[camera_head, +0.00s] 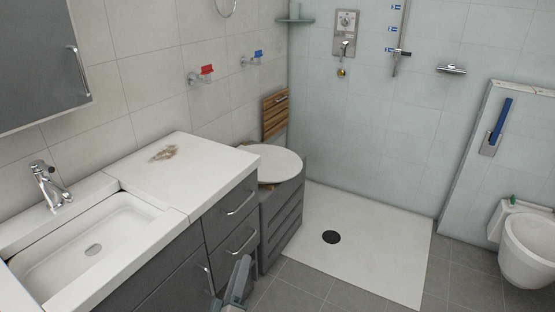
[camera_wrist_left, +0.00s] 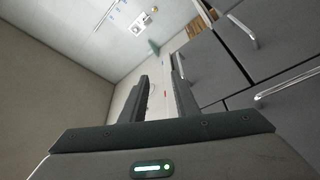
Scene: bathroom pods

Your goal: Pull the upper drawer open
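The upper drawer (camera_head: 219,224) is a dark grey front under the white countertop, at the right end of the sink cabinet. It looks flush with the cabinet, and its curved metal handle (camera_head: 241,203) shows clearly. My left gripper (camera_head: 242,266) is low in front of the cabinet, below the upper handle and near the lower drawer's handle (camera_head: 243,243). In the left wrist view its two fingers (camera_wrist_left: 160,98) are apart with nothing between them. Grey fronts with a long bar handle (camera_wrist_left: 289,87) and another handle (camera_wrist_left: 242,30) lie to the right of the fingers there. My right gripper is out of view.
A sink (camera_head: 85,240) with a faucet is set in the countertop (camera_head: 190,165). A grey unit with a round white lid (camera_head: 275,165) stands just beyond the drawers. A vertical door handle (camera_head: 208,280) is left of my gripper. Grey floor (camera_head: 290,293) lies open to the right.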

